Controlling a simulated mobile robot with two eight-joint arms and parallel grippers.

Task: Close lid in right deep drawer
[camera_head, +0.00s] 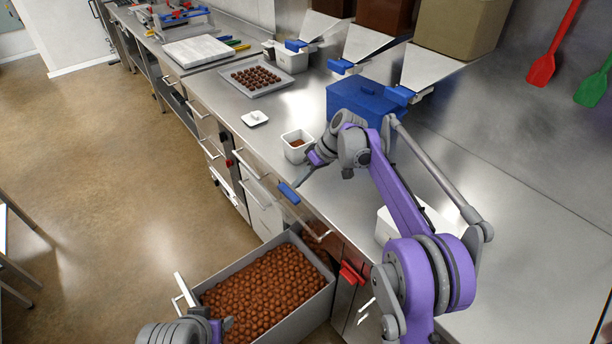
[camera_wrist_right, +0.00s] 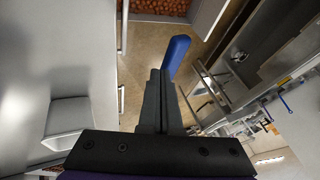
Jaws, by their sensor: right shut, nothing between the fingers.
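The open deep drawer (camera_head: 318,302) is pulled out below the counter and filled with brown round chocolates; its corner also shows in the right wrist view (camera_wrist_right: 207,14). I see no lid over them. A blue handle-like piece (camera_head: 289,193) is at the counter's front edge; it also shows in the right wrist view (camera_wrist_right: 178,52), just past the fingers. My right gripper (camera_head: 299,184) is shut and empty, close beside this piece; whether they touch is unclear. My left gripper (camera_head: 226,325) is low by the drawer's front end, partly cut off by the frame, its opening unclear.
A white tub (camera_head: 297,155) and a small white lid (camera_head: 255,119) stand on the counter. A blue box (camera_head: 362,101) is behind my right arm. A tray of chocolates (camera_head: 256,89) is farther back. A red piece (camera_head: 351,273) sticks out right of the drawer.

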